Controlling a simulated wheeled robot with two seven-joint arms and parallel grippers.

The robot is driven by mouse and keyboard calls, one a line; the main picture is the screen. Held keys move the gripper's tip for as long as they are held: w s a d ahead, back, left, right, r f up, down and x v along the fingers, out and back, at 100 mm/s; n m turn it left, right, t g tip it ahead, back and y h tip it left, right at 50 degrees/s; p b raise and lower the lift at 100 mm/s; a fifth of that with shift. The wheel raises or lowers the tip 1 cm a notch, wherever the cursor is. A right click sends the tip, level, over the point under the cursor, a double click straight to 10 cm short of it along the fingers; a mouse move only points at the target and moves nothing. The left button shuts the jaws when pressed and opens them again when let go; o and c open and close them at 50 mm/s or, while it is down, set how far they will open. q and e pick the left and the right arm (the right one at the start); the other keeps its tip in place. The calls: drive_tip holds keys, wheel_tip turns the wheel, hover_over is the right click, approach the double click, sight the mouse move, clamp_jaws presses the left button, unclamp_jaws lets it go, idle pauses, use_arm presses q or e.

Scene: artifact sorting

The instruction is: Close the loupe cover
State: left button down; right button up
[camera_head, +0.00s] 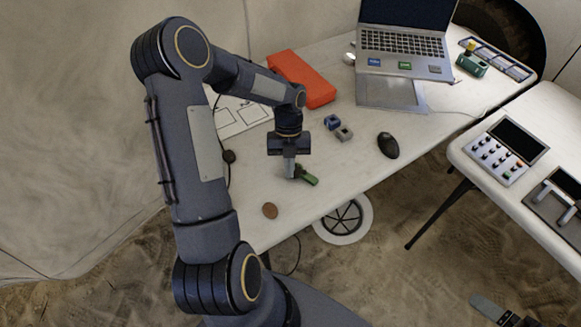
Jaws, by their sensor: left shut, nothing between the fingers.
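My left gripper (289,168) points down over the white table near its front edge. It is shut with nothing held. A small green object (307,177) lies on the table right at the fingertips, partly hidden behind them. It may be the loupe, but it is too small to tell, and I cannot make out whether its cover is open or shut. I cannot tell whether the fingers touch it.
A small blue block (332,122) and a grey block (344,133) lie behind the gripper, with a black mouse (388,145) to the right. A red-orange box (301,79) and a laptop (405,42) are farther back. A brown disc (270,210) is near the front edge.

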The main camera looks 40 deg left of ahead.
use_arm(q)
drive_tip(key=shift+w+a, duration=0.35)
drive_tip(key=shift+w+a+p, duration=0.25)
drive_tip(key=shift+w+p, duration=0.05)
drive_tip(key=shift+w, duration=0.1)
drive_tip(key=shift+w+a, duration=0.1)
drive_tip(key=shift+w, duration=0.15)
idle(0.6)
